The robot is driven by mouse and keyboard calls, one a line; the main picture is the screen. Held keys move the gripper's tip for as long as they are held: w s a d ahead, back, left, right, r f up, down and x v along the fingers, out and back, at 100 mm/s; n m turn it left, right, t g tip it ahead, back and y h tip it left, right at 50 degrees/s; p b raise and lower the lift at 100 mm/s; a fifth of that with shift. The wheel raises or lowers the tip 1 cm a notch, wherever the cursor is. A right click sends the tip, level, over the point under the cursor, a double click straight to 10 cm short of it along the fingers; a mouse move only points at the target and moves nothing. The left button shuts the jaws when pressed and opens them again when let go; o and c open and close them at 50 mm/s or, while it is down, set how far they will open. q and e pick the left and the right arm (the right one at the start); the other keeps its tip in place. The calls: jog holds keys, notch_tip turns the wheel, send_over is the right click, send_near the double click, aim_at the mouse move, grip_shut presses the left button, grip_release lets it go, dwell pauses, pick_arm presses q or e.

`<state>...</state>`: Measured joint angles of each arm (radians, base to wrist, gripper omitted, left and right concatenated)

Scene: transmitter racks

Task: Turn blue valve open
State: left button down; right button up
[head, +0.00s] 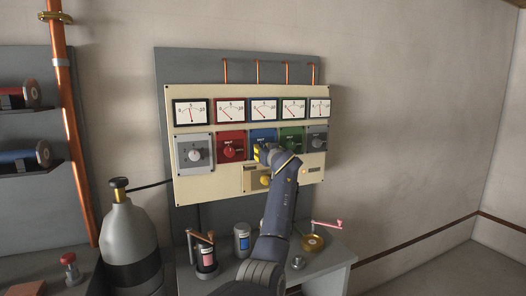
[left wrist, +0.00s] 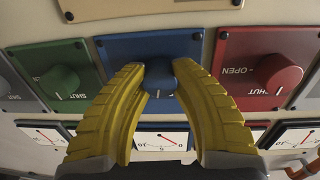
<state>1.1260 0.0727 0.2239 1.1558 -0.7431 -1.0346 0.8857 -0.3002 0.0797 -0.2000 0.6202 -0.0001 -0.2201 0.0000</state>
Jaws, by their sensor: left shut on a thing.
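The blue valve is a round blue knob (left wrist: 160,78) on a blue plate (left wrist: 190,46), in the middle of the cream panel's row of valves. In the head view the blue plate (head: 263,134) shows above my left gripper (head: 263,153), which hides most of the knob. In the left wrist view the yellow fingers of my left gripper (left wrist: 159,69) are closed on both sides of the blue knob. A white mark shows on the knob's face. The blue-framed gauge (head: 263,110) sits directly above the blue plate in the head view. My right gripper is not seen.
The red valve (head: 232,148) and green valve (head: 291,140) flank the blue one closely. A yellow knob (head: 265,180) sits below. A grey gas cylinder (head: 130,238) stands at left. Cans and a crank with a pink handle (head: 327,224) stand on the bench below.

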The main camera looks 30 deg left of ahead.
pick_arm(q)
jog(key=m, duration=0.4)
jog(key=shift+m, duration=0.3)
jog(key=m, duration=0.3)
jog(key=shift+m+g, duration=0.3)
jog(key=shift+g, duration=0.1)
jog(key=m, duration=0.4)
jog(key=shift+a+m, duration=0.1)
jog(key=shift+m, duration=1.2)
jog(key=c, duration=0.9)
grip_release()
